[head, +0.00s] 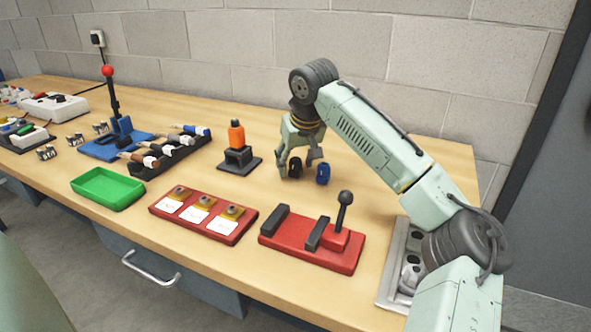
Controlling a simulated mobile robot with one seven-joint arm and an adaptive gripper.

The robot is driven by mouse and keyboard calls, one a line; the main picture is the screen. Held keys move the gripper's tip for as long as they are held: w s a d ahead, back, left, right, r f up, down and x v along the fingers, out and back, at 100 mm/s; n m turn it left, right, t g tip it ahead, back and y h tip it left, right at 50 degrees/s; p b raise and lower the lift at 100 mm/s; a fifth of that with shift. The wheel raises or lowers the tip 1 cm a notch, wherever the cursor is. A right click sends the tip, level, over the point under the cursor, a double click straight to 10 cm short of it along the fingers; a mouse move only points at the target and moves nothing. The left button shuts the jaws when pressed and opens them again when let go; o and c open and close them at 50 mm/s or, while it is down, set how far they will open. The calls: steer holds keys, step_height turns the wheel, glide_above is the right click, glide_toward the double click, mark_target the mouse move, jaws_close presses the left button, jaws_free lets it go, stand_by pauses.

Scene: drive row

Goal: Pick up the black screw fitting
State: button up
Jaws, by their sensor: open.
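A small black fitting (295,167) stands on the wooden bench, just right of the black stand with the orange-topped part. My gripper (299,161) reaches down over it from above with its jaws open. One finger is to the left of the black fitting and the other is to its upper right. I cannot tell whether either finger touches it. A similar blue fitting (323,174) stands close on the right, beside the right finger.
A black stand with an orange-topped part (237,145) is left of the gripper. In front are a red lever fixture (310,240) and a red board with labels (203,215). A green tray (107,189) is farther left. Bare bench lies around the fittings.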

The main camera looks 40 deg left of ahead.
steer(key=shift+a+f, duration=0.1)
steer(key=shift+f, duration=0.25)
steer(key=shift+c, duration=0.3)
steer(key=c, duration=1)
